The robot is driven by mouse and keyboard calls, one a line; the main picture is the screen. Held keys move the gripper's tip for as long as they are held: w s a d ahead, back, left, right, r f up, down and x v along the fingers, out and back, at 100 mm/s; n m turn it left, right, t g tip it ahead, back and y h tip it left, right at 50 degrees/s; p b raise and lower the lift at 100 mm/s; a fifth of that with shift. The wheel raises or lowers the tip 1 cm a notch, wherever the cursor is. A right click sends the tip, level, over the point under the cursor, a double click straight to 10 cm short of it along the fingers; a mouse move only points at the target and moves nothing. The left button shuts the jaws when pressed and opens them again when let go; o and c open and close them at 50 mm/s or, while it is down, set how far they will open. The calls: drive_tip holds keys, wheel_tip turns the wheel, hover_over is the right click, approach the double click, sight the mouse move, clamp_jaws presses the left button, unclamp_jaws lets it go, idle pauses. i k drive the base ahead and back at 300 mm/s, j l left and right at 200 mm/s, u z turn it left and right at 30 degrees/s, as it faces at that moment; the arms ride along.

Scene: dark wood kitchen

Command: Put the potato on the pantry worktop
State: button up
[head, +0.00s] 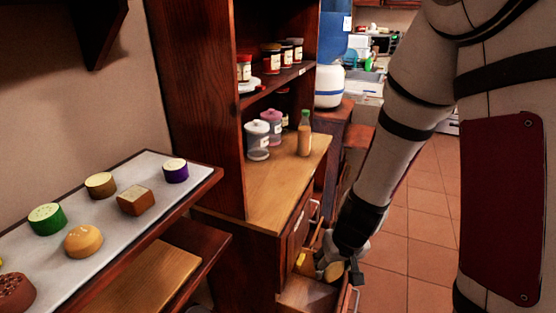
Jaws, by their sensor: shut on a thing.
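My gripper (345,266) is low at the right of the cabinet, over an open drawer (308,294). It is shut on a tan, rounded thing that looks like the potato (334,272), held at the drawer's level. The gripper partly hides it, and I cannot tell whether it touches the drawer. The pantry worktop (280,196) is the light wood surface of the dark cabinet, above and to the left of my gripper. Its front part is bare.
Jars (257,140) and a bottle (304,134) stand at the back of the worktop. A shelf (283,88) with more jars is above. A small yellow thing (300,259) is in the drawer. A tray (130,208) with several cakes is at left.

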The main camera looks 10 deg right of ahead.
sight(283, 182)
drive_tip(key=i, duration=1)
